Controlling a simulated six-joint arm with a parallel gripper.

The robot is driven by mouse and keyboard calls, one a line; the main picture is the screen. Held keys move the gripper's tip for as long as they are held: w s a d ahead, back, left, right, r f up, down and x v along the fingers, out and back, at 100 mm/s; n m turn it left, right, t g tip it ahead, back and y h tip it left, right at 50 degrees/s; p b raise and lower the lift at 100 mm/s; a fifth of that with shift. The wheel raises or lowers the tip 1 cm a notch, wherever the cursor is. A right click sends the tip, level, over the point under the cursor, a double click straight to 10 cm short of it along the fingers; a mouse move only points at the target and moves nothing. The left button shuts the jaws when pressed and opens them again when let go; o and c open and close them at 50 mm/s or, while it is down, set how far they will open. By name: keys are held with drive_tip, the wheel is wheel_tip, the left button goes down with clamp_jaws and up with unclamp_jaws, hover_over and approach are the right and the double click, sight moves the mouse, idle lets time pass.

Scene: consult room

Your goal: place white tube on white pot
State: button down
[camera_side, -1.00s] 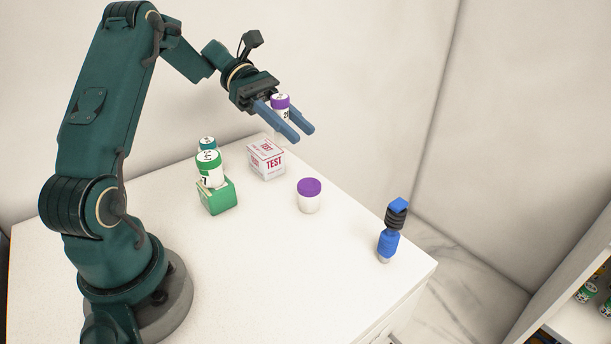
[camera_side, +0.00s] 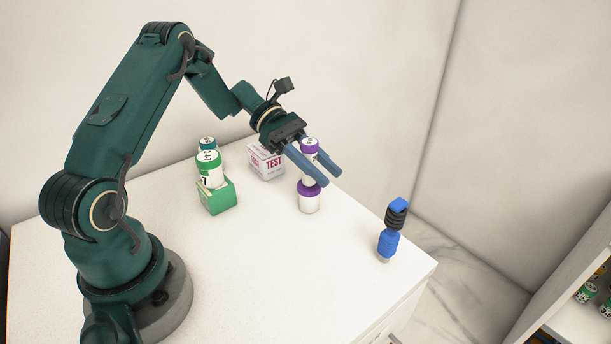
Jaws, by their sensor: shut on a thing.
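My gripper (camera_side: 318,171) is shut on a white tube (camera_side: 309,158) with a purple cap and dark print. The tube is upright between the blue fingers. The white pot (camera_side: 309,204), with a purple lid, stands on the table. The held tube is right above the pot's lid in the side view. The fingers hide part of the tube, and I cannot tell whether its bottom touches the lid.
A blue and black object (camera_side: 391,231) stands near the right edge. The front table (camera_side: 300,285) is clear.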

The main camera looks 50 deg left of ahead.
drive_tip(key=shift+f, duration=0.15)
drive_tip(key=c, duration=0.6)
unclamp_jaws()
drive_tip(key=shift+r, duration=0.2)
drive_tip(key=v, duration=1.2)
